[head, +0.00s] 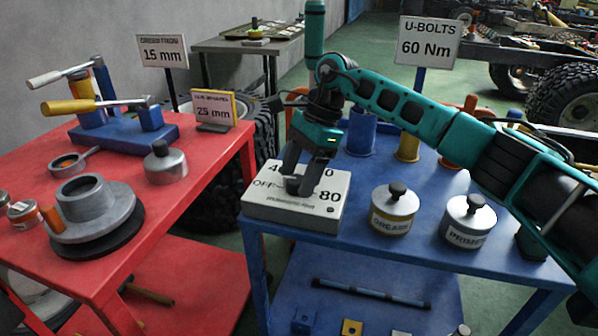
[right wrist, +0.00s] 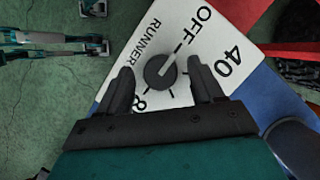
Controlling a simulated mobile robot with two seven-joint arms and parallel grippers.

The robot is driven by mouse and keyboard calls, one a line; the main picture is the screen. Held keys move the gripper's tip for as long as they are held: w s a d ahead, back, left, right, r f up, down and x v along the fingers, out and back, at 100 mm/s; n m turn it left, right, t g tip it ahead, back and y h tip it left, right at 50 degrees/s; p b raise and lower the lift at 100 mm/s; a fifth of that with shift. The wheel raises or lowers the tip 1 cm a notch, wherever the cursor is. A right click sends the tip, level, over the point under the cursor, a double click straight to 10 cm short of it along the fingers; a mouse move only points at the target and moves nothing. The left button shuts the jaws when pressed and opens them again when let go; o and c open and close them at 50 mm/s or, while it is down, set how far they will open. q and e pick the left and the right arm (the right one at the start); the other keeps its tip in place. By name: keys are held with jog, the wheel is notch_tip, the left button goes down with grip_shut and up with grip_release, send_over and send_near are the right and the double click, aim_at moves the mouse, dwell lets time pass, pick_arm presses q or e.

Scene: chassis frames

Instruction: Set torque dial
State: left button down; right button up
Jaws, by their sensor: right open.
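The torque dial box (head: 290,213) is a pale box at the near left corner of the blue cart, marked OFF, 40 and 80, with one label partly hidden by my gripper. Its dark round knob (right wrist: 160,70) shows in the right wrist view, with a light pointer line towards the OFF side. My right gripper (head: 299,190) points down over the box. In the right wrist view its open fingers (right wrist: 160,84) stand on either side of the knob, with gaps visible. A sign (head: 429,42) reads U-BOLTS 60 Nm. My left gripper is not in view.
The blue cart (head: 360,255) also carries a grease tin (head: 393,213), a primer tin (head: 468,225) and coloured cups behind my right arm. A red table (head: 130,225) with tools and a hub stands to the left. Truck frames and wheels fill the back right.

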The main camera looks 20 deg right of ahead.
jog(key=p+v, duration=0.2)
jog(key=v, duration=1.1)
jog(key=shift+a+f, duration=0.1)
